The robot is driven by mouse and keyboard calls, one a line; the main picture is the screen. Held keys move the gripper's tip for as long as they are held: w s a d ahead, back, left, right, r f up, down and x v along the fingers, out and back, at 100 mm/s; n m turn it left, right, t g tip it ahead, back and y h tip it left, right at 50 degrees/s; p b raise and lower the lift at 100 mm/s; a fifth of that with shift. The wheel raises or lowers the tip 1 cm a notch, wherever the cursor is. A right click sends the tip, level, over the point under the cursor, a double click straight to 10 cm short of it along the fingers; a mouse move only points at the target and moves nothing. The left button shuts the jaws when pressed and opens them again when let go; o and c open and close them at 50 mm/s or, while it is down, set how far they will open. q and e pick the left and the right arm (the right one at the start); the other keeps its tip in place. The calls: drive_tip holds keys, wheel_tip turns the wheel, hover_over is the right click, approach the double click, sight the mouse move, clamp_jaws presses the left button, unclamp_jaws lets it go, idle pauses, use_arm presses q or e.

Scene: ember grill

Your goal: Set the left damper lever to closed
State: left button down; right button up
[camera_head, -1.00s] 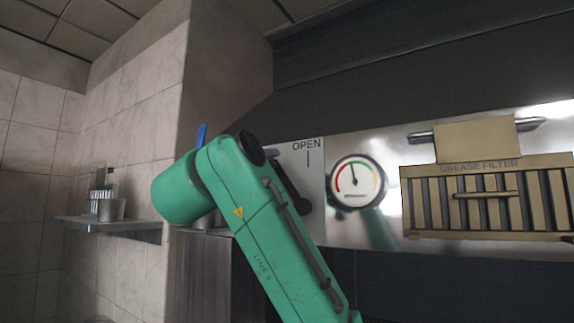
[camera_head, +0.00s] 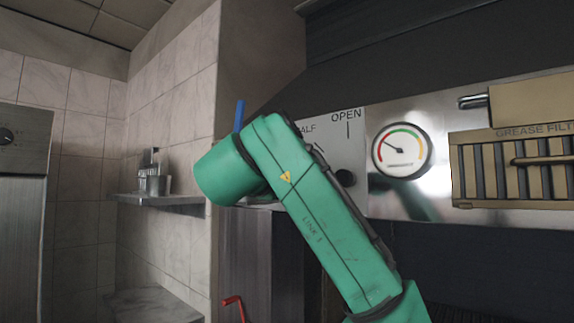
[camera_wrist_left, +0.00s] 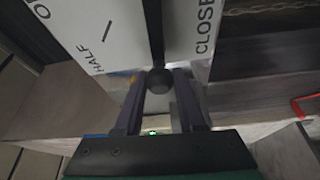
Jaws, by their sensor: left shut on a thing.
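The left damper lever is a dark bar ending in a round black knob (camera_wrist_left: 159,82) in the left wrist view. It crosses a white panel (camera_wrist_left: 128,45), between the HALF mark and the word CLOSED. My left gripper (camera_wrist_left: 158,92) is shut on the lever at its knob, one finger on each side. In the head view the white panel (camera_head: 358,150) shows the word OPEN and part of HALF, with a dark round pivot (camera_head: 345,178). My right gripper is not in view.
A round gauge (camera_head: 402,150) and a tan grease filter (camera_head: 520,165) are right of the panel. A wall shelf (camera_head: 165,200) with small containers is at left. A red handle (camera_head: 235,303) shows low down, below my arm.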

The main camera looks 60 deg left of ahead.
use_arm(q)
drive_tip(key=shift+f+n, duration=0.4)
drive_tip(key=shift+f, duration=0.1)
drive_tip(key=c, duration=0.5)
unclamp_jaws()
drive_tip(key=shift+f, duration=0.1)
drive_tip(key=shift+w, duration=0.2)
drive_tip(key=b+v, duration=0.1)
drive_tip(key=v, duration=0.3)
drive_tip(key=b+v, duration=0.2)
drive_tip(key=v, duration=0.3)
drive_tip(key=b+v, duration=0.2)
drive_tip(key=v, duration=0.3)
drive_tip(key=shift+s+d+r, duration=0.1)
drive_tip(key=shift+s+r, duration=0.2)
